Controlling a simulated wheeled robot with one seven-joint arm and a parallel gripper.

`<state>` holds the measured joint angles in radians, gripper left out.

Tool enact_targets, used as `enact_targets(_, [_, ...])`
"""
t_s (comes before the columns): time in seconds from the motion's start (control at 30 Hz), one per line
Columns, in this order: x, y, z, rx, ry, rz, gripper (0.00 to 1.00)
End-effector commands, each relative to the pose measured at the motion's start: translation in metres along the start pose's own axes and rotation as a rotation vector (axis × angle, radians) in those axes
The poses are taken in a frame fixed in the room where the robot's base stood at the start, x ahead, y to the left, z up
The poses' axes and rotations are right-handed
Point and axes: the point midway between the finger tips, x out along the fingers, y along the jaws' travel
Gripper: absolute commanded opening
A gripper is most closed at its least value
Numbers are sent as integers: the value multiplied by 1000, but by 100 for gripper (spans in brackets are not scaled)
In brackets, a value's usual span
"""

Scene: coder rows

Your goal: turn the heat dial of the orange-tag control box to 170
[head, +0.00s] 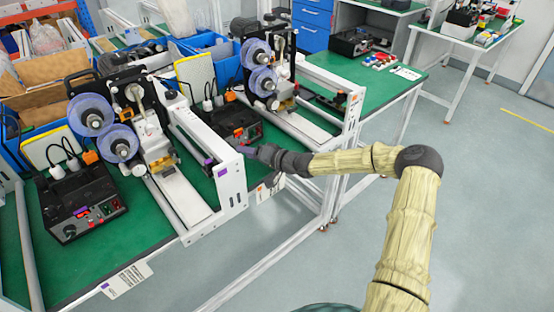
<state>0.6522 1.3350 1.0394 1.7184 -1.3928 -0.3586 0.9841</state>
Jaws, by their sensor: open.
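A dark control box (236,122) stands on the green bench behind the near white coder frame, with an orange-red mark on its front. Its heat dial is too small to make out, and the frame partly hides the box. A second dark control box (80,204) stands at the left, with a small lit display and a purple mark on its front. The orange tag is not clearly readable on either box. My gripper (255,164) is open and empty, just right of the near coder frame's end and in front of the farther box. It appears apart from that box.
The near coder frame (232,185) bears a purple tag and stands close to my gripper. The farther coder frame (340,80) bears an orange tag. Blue bins and film reels crowd the back. The grey floor (480,200) at right is clear.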

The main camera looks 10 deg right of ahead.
Motion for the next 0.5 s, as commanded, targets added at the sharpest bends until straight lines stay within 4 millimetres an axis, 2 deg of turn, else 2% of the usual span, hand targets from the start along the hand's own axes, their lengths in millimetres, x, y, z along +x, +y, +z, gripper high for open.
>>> enact_targets(0.1, [-26,1,-1,-3,2,2,48])
enact_targets(0.5, [-101,1,-2,-2,1,3,48])
